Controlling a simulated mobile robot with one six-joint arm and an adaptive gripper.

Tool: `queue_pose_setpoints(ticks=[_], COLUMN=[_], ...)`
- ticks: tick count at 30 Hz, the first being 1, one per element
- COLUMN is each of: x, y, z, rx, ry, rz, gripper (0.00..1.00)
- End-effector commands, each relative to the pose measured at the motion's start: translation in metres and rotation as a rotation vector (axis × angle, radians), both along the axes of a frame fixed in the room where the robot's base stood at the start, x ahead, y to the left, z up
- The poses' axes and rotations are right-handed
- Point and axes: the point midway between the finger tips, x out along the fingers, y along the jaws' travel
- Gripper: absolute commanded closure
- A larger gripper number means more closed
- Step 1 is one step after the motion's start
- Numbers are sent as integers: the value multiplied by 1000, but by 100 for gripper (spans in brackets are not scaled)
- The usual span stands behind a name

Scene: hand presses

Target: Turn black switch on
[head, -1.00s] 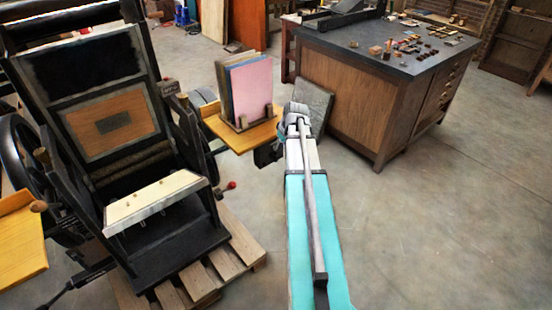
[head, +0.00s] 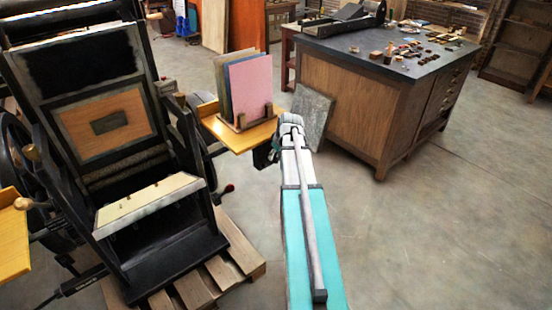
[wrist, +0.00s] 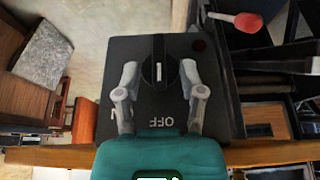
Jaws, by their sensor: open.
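The black switch is a round black knob (wrist: 160,72) with a white mark, on a dark square panel (wrist: 120,52) in the wrist view. The white mark lines up with the lettering "OFF" printed below the knob. A dark red round spot sits at the panel's upper right. My gripper (wrist: 159,68) is open, with one finger on each side of the knob; I cannot tell if they touch it. In the head view my arm reaches toward the side of the press, and the switch cannot be made out there.
The black hand press (head: 110,180) stands at left on a wooden pallet (head: 235,250). A wooden shelf (head: 240,138) with upright coloured boards is beside my arm. A dark-topped cabinet (head: 350,110) stands behind. A red-tipped lever (wrist: 245,20) is near the panel. Floor at right is clear.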

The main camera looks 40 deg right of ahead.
Motion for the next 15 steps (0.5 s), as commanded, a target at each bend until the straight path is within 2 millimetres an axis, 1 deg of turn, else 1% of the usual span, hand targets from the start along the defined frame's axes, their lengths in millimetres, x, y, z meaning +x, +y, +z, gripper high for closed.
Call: queue_pose_setpoints(ticks=[3, 13, 15], x=[1, 1, 1], y=[0, 0, 0], z=[-3, -3, -3], rx=[0, 0, 0], ry=[0, 0, 0], rz=[0, 0, 0], gripper=[49, 49, 62])
